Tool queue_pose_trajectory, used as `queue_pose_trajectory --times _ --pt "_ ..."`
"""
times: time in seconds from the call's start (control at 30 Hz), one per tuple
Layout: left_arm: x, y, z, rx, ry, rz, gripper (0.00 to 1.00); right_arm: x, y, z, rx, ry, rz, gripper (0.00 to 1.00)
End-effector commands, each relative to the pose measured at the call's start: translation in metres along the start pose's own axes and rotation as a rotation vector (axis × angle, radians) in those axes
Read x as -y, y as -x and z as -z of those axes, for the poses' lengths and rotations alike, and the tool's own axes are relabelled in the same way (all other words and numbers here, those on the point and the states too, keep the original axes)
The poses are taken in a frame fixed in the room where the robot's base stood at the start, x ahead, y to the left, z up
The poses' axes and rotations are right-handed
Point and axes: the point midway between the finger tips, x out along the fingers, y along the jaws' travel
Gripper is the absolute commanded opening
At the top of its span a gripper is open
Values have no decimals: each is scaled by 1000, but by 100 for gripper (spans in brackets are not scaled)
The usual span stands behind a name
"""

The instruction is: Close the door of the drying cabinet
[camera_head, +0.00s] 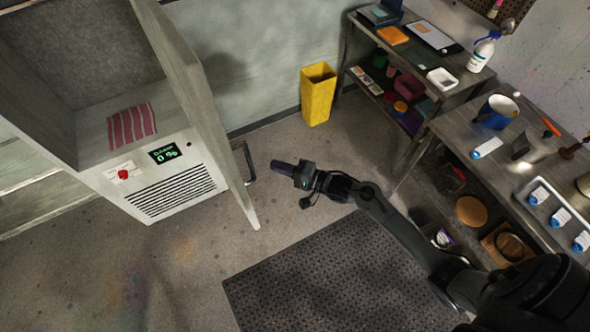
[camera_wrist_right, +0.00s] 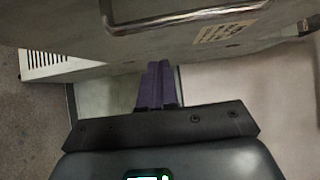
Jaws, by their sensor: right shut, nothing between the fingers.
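The drying cabinet (camera_head: 110,185) stands at the left of the head view. Its door (camera_head: 197,90) stands open, swung out toward the right, with a dark bar handle (camera_head: 247,163) on its outer face. A striped red cloth (camera_head: 131,126) lies inside the cabinet. My right gripper (camera_head: 280,167) is shut and empty, a little to the right of the door's handle in the head view. In the right wrist view, the shut purple fingers (camera_wrist_right: 158,85) point toward the door (camera_wrist_right: 150,55), with the handle (camera_wrist_right: 185,18) above them. I cannot tell whether they touch the door. My left gripper is not in view.
A yellow bin (camera_head: 318,95) stands by the back wall. A workbench (camera_head: 450,125) with buckets, bottles and trays runs along the right side. A dark mat (camera_head: 320,280) lies on the floor. The floor in front of the cabinet is clear.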

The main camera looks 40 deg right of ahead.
Motion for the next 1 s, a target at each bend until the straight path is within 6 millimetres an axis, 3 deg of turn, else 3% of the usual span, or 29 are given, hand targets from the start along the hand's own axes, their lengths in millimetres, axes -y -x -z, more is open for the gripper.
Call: queue_pose_trajectory --times 0.33,1.0 --pt "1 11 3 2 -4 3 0 1 -28 -25 -1 0 -1 0" --pt "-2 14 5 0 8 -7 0 1 -33 -35 -4 0 0 0"
